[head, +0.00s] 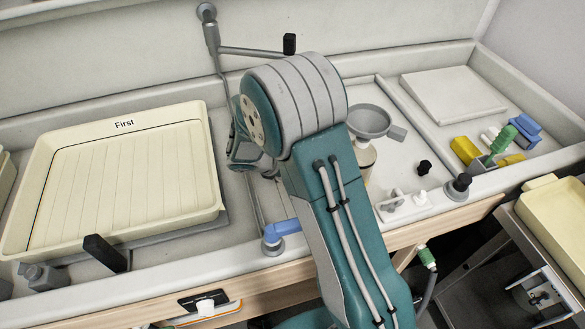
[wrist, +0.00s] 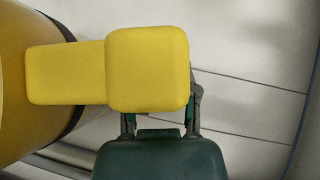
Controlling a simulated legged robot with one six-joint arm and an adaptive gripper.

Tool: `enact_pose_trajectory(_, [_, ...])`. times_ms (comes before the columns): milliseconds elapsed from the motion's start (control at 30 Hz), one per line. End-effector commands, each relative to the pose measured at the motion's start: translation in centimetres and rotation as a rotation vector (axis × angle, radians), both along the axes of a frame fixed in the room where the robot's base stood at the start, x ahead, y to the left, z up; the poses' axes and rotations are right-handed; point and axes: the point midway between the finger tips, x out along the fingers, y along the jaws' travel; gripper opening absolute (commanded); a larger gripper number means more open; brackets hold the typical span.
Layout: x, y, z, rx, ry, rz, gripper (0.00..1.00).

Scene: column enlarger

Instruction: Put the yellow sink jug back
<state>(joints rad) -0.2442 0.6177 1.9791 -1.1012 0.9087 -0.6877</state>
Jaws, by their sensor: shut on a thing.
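The yellow sink jug shows in the wrist view, with its rounded body (wrist: 20,85) at the left edge and a dark band around it. Its block-shaped yellow handle (wrist: 148,68) sticks out to the right. My gripper (wrist: 160,118) is shut on this handle, one finger on each side; the fingertips are partly hidden behind it. In the head view my gripper (head: 243,155) shows only in part, left of my arm's big joint, over the sink. The jug is hidden behind my arm there.
A cream tray (head: 125,180) marked "First" fills the sink's left side. A grey funnel (head: 368,121) stands right of my arm, with small bottles and stoppers nearby. A caddy of yellow, green and blue items (head: 495,145) is at the right. A tap pipe (head: 250,51) crosses above.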

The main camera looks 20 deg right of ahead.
Motion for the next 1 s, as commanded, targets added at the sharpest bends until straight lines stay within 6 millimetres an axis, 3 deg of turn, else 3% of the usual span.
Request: enact_pose_trajectory(1000, [0.05, 0.00, -0.88, -0.001, -0.002, 0.000, 0.00])
